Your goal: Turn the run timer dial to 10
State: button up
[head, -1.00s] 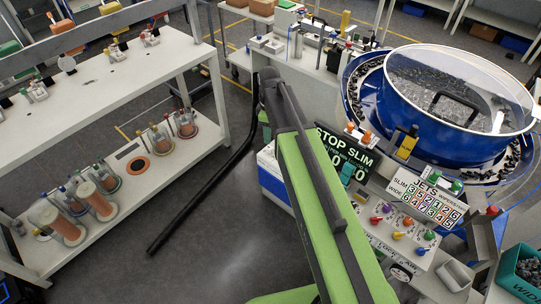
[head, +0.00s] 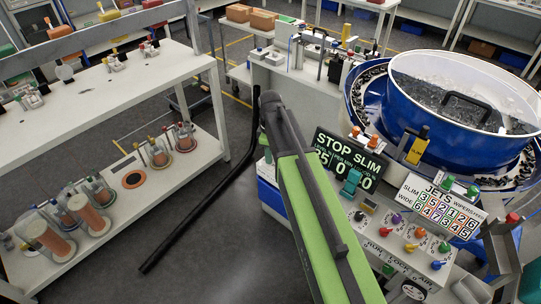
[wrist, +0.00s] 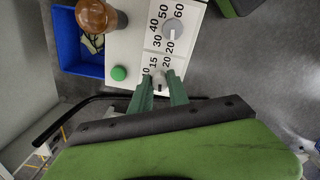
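In the wrist view a white panel (wrist: 128,42) carries two round dials and black number scales. A pale small dial (wrist: 160,79) sits between my fingertips, beside the numbers 10, 15 and 20. A larger grey dial (wrist: 172,29) is further up, beside 20, 30, 40, 50 and 60, with a white mark on its lower side. Which dial is the run timer cannot be read. My gripper (wrist: 159,77) has its two green fingers on either side of the small dial, seemingly with narrow gaps. The head view does not clearly show my fingers or these dials.
A green button (wrist: 119,73), a brown rounded knob (wrist: 95,15) and a blue bin (wrist: 77,42) are left of the dials. In the head view a blue bowl feeder (head: 455,120) and a STOP SLIM sign (head: 348,153) stand right of my arm. A white shelf (head: 170,175) is left; floor lies between.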

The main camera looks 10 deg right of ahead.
grip_shut()
jog(key=m, duration=1.4)
jog(key=shift+m, duration=0.4)
jog(key=m, duration=0.4)
jog(key=shift+s+m, duration=0.1)
jog(key=shift+m, duration=0.3)
